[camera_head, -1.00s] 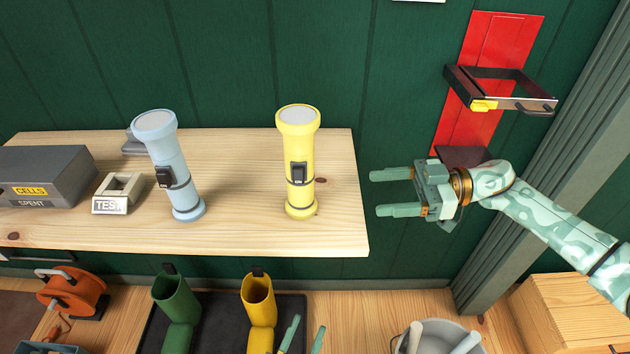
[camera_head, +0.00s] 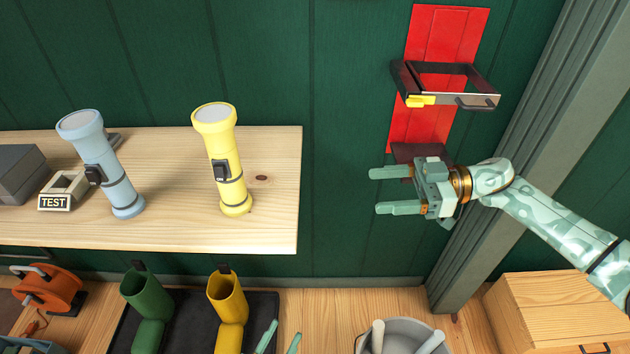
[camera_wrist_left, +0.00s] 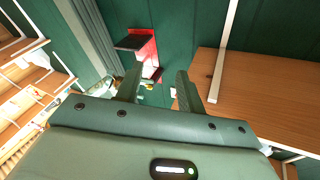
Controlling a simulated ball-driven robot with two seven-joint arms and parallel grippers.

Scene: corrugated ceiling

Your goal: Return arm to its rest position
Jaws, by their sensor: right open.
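My right gripper (camera_head: 385,190) is open and empty in the head view, in front of the green wall, right of the shelf's end and below the wall bracket. Its arm comes in from the right edge, bent and raised. Only the fingertips of my left gripper (camera_head: 281,339) show at the bottom edge, low beside the yellow boot. In the left wrist view my left gripper (camera_wrist_left: 158,82) has its two fingers apart with nothing between them. The rest of the left arm is hidden.
A wooden shelf (camera_head: 270,215) holds a yellow flashlight (camera_head: 225,165), a blue flashlight (camera_head: 105,170) and a TEST block (camera_head: 55,202). A black-framed bracket (camera_head: 455,102) juts from a red panel (camera_head: 440,35). Below are a green boot (camera_head: 148,300), a yellow boot (camera_head: 228,305) and a bucket (camera_head: 400,340).

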